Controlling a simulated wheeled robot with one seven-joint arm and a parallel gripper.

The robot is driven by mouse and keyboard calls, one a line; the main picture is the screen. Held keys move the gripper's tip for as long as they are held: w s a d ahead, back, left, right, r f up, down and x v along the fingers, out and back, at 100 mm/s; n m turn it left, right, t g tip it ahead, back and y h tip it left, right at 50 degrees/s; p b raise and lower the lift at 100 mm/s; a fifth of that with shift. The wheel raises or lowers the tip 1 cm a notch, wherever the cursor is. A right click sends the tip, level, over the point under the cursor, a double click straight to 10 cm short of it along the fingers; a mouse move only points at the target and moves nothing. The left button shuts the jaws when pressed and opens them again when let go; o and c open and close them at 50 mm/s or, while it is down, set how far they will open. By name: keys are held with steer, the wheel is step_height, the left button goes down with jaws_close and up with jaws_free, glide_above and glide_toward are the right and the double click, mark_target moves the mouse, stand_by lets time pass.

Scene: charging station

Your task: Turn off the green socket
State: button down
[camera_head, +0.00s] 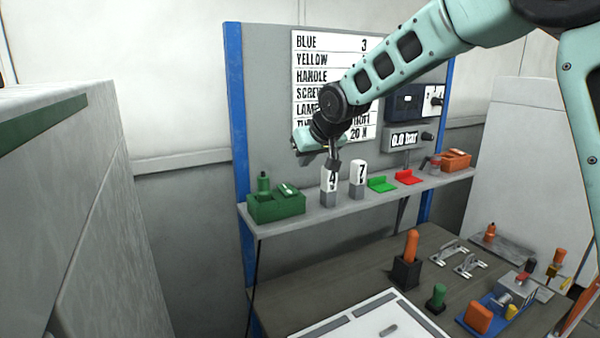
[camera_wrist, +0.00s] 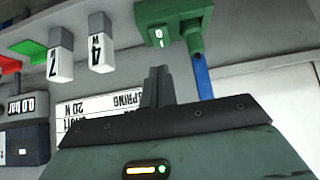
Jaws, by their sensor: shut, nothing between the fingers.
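The green socket (camera_head: 275,207) is a box at the left end of the shelf, with a green plug (camera_head: 264,184) standing in its left part. A lighter green rocker switch (camera_head: 288,189) sits on its right part. In the wrist view, which is upside down, the socket (camera_wrist: 172,14) is at the top, with white marks on the rocker (camera_wrist: 160,37). Which side of the rocker is pressed is unclear. My gripper (camera_wrist: 158,70) is shut and empty, apart from the socket, its fingers pointing towards the shelf. In the head view my gripper (camera_head: 334,161) appears near the block marked 4.
White-topped blocks marked 4 (camera_head: 330,186) and 7 (camera_head: 357,180) stand on the shelf (camera_head: 310,218) right of the socket. Green (camera_head: 382,184) and red (camera_head: 408,177) pieces lie further right. A lettered board (camera_head: 312,60) hangs behind. The workbench below holds several tools.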

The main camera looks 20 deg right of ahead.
steer(key=shift+v, duration=1.15)
steer(key=shift+s+f, duration=0.15)
steer(key=s+a+f+n+g+b, duration=0.1)
steer(key=s+a+f+g+b, duration=0.2)
steer(key=s, duration=0.4)
steer(key=s+a+f+n+b, duration=0.1)
steer(key=s+a+f, duration=0.3)
steer(key=s+f, duration=0.25)
steer(key=s+a+f+n+g+b, duration=0.1)
steer(key=s+a+f+g, duration=0.15)
steer(key=s, duration=0.55)
steer(key=s+f+n+g+b, duration=0.1)
steer(key=s+f, duration=0.2)
steer(key=s, duration=0.3)
steer(key=s+d+f+b, duration=0.1)
steer(key=s+f, duration=0.2)
steer(key=s, duration=0.4)
steer(key=s+f+n+g+h+b, duration=0.1)
steer(key=s+f, duration=0.3)
steer(key=s, duration=0.3)
steer(key=shift+s+d+n+g+b, duration=0.15)
steer(key=shift+s+n+g+b, duration=0.05)
steer(key=shift+n+g+b, duration=0.15)
